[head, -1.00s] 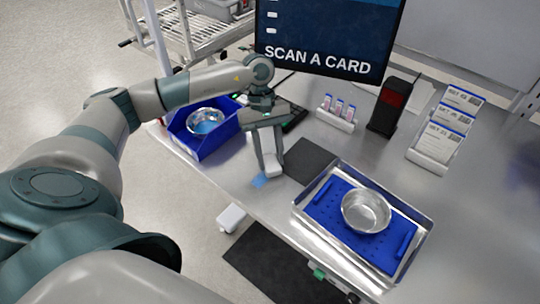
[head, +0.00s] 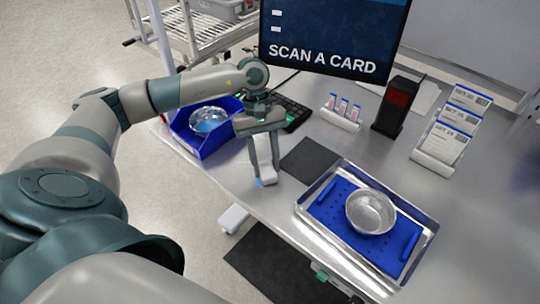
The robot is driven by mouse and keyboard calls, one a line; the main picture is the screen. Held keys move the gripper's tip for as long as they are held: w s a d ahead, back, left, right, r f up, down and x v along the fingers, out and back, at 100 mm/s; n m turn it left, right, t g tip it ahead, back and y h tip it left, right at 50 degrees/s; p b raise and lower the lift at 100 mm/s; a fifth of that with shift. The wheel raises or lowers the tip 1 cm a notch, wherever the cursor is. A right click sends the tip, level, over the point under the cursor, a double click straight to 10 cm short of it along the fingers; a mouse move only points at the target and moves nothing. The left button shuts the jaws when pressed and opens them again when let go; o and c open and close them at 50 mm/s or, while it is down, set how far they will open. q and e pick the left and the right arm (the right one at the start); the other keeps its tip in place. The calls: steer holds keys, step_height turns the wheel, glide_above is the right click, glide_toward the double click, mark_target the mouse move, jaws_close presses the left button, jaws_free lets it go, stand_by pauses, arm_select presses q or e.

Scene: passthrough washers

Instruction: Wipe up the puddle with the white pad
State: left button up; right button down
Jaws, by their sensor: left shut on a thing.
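The white pad (head: 267,174) is held between the fingers of my left gripper (head: 264,164), low over the metal table. My left gripper is shut on it, pointing down. A small light-blue patch of the puddle (head: 258,183) shows at the pad's lower left edge. The rest of the puddle, if any, is hidden by the pad and fingers. I cannot tell whether the pad presses on the table. My right gripper is not in view.
A blue bin (head: 190,143) holding a metal bowl (head: 208,120) is left of the gripper. A dark mat (head: 309,158) lies right of it. A metal tray (head: 301,211) with a blue perforated insert and a steel bowl (head: 371,212) stands front right. A keyboard (head: 295,112) lies behind.

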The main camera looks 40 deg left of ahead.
arm_select(q)
steer(key=shift+s, duration=0.25)
steer(key=shift+s+a+f+b, duration=0.1)
steer(key=shift+s+b, duration=0.3)
steer(key=shift+s, duration=0.25)
steer(key=shift+s+a+f+b, duration=0.1)
steer(key=shift+s+b, duration=0.25)
steer(key=shift+s, duration=0.85)
steer(key=shift+b, duration=0.3)
steer(key=shift+f+b, duration=0.15)
steer(key=shift+b, duration=0.25)
steer(key=shift+d, duration=0.1)
